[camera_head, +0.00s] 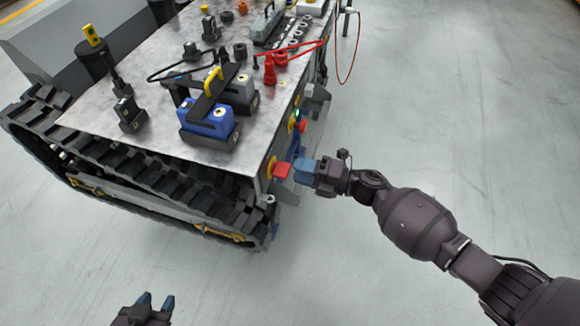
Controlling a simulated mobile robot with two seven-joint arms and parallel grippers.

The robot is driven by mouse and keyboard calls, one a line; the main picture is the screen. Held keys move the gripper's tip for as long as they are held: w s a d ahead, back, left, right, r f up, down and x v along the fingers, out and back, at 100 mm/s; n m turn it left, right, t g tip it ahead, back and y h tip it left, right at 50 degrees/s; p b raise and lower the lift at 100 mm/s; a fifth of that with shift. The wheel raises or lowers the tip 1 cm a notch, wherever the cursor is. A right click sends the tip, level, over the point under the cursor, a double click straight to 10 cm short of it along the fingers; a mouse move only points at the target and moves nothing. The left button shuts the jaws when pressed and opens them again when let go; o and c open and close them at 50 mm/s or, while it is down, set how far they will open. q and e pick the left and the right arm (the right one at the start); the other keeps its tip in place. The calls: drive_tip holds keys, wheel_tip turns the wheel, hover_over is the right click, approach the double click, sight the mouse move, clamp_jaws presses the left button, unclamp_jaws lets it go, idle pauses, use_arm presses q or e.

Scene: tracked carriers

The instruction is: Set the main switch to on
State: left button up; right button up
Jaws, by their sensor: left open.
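A red handle (282,170) on a yellow backing sits low on the carrier's side panel, and it looks like the main switch. Its exact turn position is too small to tell. My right gripper (304,170) has its blue fingertips just right of the red handle, pointing at it. Whether they touch it, and whether the jaws are apart, I cannot tell. My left gripper (155,301) is at the bottom left, open and empty, with two separate blue fingertips, well away from the carrier.
The tracked carrier (150,155) has a grey metal deck with a blue block (207,122), a grey block, red connectors and cables. Another red part (302,126) on yellow and a small green light sit further along the side panel. The floor to the right is clear.

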use_arm(q)
drive_tip(key=shift+r, duration=0.15)
use_arm(e)
drive_tip(key=v, duration=0.6)
drive_tip(key=shift+d, duration=0.4)
drive_tip(key=shift+s, duration=0.1)
